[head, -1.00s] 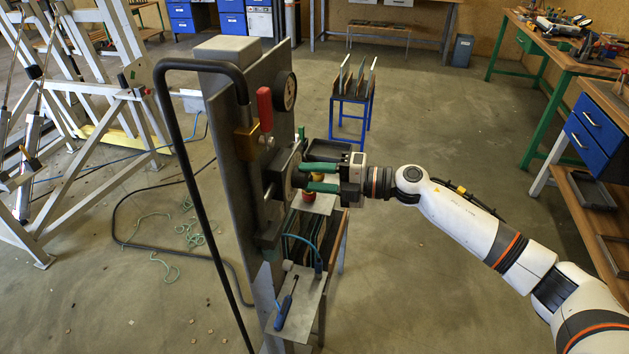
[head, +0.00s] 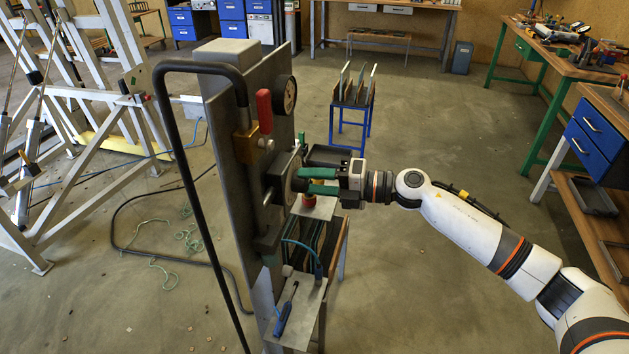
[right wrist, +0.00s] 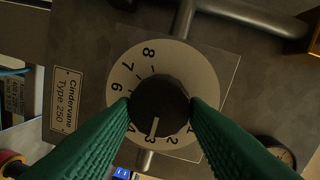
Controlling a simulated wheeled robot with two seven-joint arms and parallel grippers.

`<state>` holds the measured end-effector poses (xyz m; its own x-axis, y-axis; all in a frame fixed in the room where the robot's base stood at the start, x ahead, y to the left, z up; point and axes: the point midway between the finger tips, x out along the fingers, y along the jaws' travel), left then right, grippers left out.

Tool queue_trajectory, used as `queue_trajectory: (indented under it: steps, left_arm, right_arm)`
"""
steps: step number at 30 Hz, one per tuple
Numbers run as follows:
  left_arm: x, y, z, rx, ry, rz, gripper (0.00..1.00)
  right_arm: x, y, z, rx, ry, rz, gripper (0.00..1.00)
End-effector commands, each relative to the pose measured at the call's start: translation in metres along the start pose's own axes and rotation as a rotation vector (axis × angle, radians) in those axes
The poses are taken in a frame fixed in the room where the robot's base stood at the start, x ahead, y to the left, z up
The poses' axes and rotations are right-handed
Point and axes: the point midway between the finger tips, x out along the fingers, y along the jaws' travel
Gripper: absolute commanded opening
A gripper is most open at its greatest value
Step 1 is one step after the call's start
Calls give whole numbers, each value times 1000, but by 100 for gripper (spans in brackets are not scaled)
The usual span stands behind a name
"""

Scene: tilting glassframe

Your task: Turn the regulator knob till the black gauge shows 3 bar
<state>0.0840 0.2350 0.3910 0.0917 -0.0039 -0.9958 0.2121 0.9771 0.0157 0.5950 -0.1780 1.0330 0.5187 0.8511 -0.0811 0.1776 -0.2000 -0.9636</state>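The regulator knob (right wrist: 160,105) is dark and round, on a pale numbered dial (right wrist: 207,85) in the right wrist view. Its white pointer mark points close to the 3 on the dial. The green fingers of my right gripper (right wrist: 160,108) press on opposite sides of the knob. In the head view my right gripper (head: 302,181) reaches the regulator from the right, and its fingertips hide the knob. A round gauge with a dark rim (head: 286,95) sits high on the grey panel (head: 222,140); its reading is too small to tell. My left gripper is out of view.
A small shelf (head: 300,318) with a blue tool is below. A blue stand (head: 352,115) is behind.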

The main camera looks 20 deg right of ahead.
Motion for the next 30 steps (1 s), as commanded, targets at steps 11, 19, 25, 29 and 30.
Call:
queue_trajectory:
  steps: [11,19,25,29,30]
  left_arm:
    - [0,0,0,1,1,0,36]
    - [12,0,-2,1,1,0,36]
    - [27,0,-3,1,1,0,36]
    - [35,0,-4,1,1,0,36]
    - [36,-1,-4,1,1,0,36]
  right_arm:
    - [0,0,0,1,0,0,61]
    - [-30,5,1,0,1,5,61]
    - [-74,6,1,0,1,7,61]
    - [-97,5,1,1,0,5,61]
    - [-103,5,1,2,0,5,61]
